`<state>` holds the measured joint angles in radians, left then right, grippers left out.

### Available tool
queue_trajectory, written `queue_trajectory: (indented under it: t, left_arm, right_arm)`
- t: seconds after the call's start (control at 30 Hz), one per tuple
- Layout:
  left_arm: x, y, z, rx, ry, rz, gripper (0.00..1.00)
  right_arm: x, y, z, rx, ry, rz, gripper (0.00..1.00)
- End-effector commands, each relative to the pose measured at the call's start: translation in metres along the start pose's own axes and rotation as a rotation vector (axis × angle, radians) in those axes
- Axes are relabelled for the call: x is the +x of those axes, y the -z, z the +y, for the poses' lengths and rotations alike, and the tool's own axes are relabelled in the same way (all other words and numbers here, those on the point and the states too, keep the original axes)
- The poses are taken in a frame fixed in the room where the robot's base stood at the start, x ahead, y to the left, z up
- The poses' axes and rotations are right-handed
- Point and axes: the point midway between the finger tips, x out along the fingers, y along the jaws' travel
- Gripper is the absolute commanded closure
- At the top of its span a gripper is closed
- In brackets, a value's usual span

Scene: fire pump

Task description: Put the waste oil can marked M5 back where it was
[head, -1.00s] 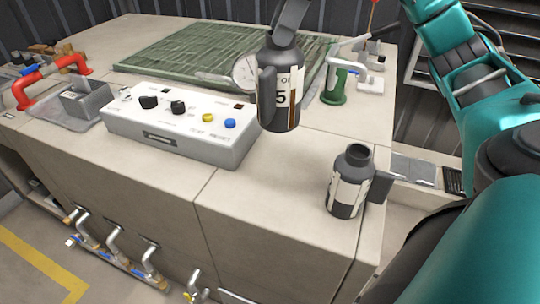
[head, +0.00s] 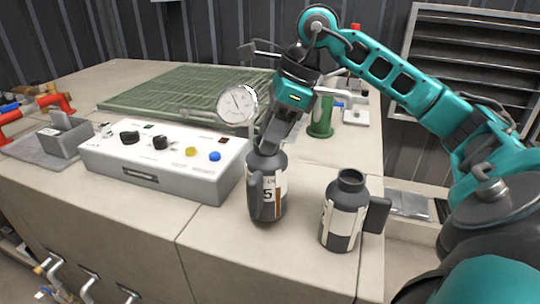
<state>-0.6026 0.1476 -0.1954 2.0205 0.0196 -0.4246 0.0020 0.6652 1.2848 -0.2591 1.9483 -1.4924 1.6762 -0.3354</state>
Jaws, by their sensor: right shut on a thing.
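A dark can (head: 267,187) with a white label that shows a "5" and a brown stripe is upright on or just above the beige top, right of the control box. My right gripper (head: 270,148) is shut on its upper part from above. The first character of its mark is hidden. A second dark can (head: 344,211) with a white label stands to its right, a small gap apart, its handle to the right and its mark not readable. My left gripper is not in view.
The white control box (head: 165,162) with knobs stands close on the left. A round gauge (head: 237,104) and a green cylinder (head: 321,117) are behind. A green slatted mat (head: 180,98) lies at the back. The beige top (head: 215,235) in front is clear.

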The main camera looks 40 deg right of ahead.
Motion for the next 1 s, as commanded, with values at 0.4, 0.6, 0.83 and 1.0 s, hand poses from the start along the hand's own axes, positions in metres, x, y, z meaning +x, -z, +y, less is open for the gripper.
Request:
queue_trajectory:
  t: [0.4, 0.6, 0.83, 1.0]
  left_arm:
    - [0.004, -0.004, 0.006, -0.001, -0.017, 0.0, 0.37]
    - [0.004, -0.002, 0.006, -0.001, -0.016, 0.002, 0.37]
    - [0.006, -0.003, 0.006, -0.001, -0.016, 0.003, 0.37]
    - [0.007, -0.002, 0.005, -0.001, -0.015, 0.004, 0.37]
  right_arm:
    - [0.035, 0.014, 0.0, -0.002, 0.004, -0.004, 1.0]
    - [0.034, 0.013, -0.001, -0.002, 0.005, -0.006, 1.0]
    - [0.038, 0.016, 0.0, -0.001, 0.001, 0.0, 0.47]
    - [0.038, 0.016, 0.0, -0.001, 0.0, 0.0, 0.31]
